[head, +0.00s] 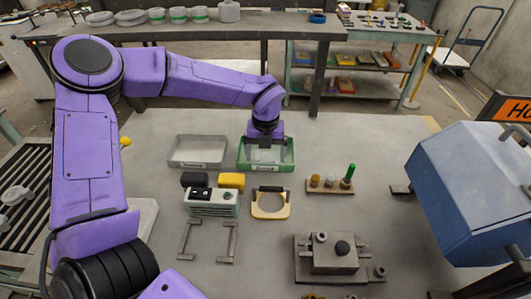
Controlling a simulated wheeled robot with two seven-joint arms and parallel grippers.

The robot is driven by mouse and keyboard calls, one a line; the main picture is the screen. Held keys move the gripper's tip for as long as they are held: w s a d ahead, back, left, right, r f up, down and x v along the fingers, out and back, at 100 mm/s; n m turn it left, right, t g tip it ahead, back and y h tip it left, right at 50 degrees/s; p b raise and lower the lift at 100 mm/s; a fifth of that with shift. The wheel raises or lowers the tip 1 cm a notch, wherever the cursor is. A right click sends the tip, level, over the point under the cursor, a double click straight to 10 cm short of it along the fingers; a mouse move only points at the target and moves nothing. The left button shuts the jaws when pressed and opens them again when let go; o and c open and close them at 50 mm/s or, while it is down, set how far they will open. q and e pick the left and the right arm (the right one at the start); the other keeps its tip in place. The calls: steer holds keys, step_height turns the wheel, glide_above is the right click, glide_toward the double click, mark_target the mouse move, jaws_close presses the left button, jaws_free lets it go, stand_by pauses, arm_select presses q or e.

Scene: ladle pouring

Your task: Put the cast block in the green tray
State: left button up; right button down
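The green tray (290,163) stands at the back middle of the grey table, with a label on its front wall. My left gripper (265,146) points down into it from above. A pale grey blocky shape, likely the cast block (262,156), shows inside the tray right under the gripper. The fingers are small and blend with this shape, so I cannot tell whether they are open, or shut on it. My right gripper is not in view.
A grey labelled tray (174,158) stands left of the green one. In front are a small device (212,203), a yellow-framed item (271,204), a rack of pegs (330,187) and a metal mold (335,255). A blue furnace-like box (465,190) stands at right.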

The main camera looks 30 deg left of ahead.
mark_target(266, 157)
arm_select(q)
step_height(266, 157, up, 12)
steer(key=shift+r+b, duration=0.2)
steer(key=shift+b, duration=0.1)
stand_by(0.3)
stand_by(0.4)
